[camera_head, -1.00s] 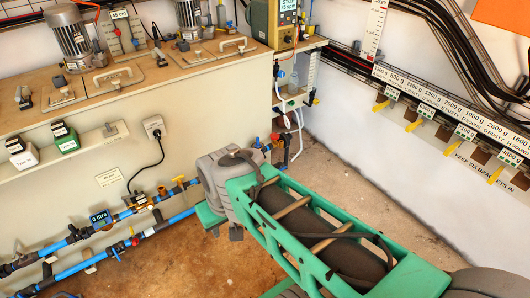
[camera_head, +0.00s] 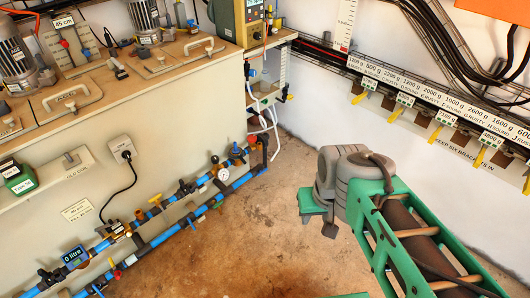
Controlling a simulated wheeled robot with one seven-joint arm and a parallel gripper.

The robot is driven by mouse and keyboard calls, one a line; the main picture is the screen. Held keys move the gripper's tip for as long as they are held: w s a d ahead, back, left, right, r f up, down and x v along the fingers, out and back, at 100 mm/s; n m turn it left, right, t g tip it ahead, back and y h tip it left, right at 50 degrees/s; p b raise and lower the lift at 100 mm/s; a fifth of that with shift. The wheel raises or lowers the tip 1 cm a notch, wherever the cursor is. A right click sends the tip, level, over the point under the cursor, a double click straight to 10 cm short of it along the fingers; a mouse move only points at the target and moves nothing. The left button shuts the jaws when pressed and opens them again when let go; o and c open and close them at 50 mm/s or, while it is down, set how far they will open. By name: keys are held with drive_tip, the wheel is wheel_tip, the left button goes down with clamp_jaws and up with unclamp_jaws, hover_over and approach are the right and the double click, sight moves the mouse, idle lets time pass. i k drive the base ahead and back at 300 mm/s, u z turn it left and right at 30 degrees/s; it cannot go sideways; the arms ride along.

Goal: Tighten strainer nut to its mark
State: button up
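My arm comes in from the lower right, with a green frame and a grey joint. My gripper (camera_head: 321,214) seems to be the small green and grey parts below that joint. Its fingers are not clear, so I cannot tell whether it is open or shut. It shows over the bare floor, right of the pipework and apart from it in the picture. Blue pipes (camera_head: 162,239) with brass and dark fittings run along the foot of the bench. I cannot make out for certain which fitting is the strainer, and its nut and mark are too small to tell.
A cable hangs from a socket (camera_head: 122,147). Labelled brackets (camera_head: 441,117) line the right wall. Brown floor (camera_head: 248,235) between pipes and arm is clear.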

sight(241, 157)
drive_tip(key=u, duration=0.05)
drive_tip(key=i, duration=1.6)
drive_tip(key=u, duration=3.25)
